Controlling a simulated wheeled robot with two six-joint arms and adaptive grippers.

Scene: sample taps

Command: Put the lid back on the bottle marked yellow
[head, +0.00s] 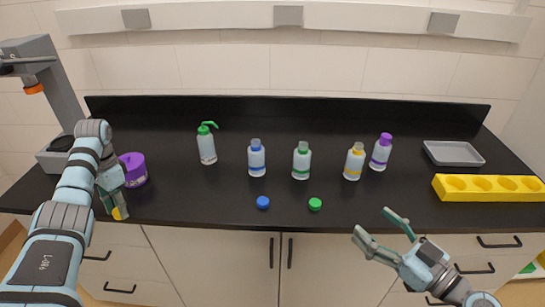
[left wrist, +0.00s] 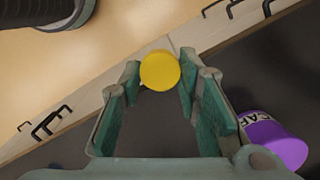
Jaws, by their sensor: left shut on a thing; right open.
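The bottle marked yellow (head: 354,162) stands upright and open on the black counter, right of the middle in the head view. My left gripper (head: 117,209) is at the counter's front edge on the far left, well away from that bottle. It is shut on the yellow lid (head: 120,213), which also shows between the fingertips in the left wrist view (left wrist: 160,70). My right gripper (head: 383,228) is open and empty, in front of the counter's edge at the right.
Bottles marked blue (head: 257,158) and green (head: 302,161) stand open, their blue lid (head: 263,202) and green lid (head: 315,204) lying in front. A purple-capped bottle (head: 381,152) stands beside the yellow one. A purple tub (head: 134,170), wash bottle (head: 207,146), grey tray (head: 453,153) and yellow rack (head: 488,195) are around.

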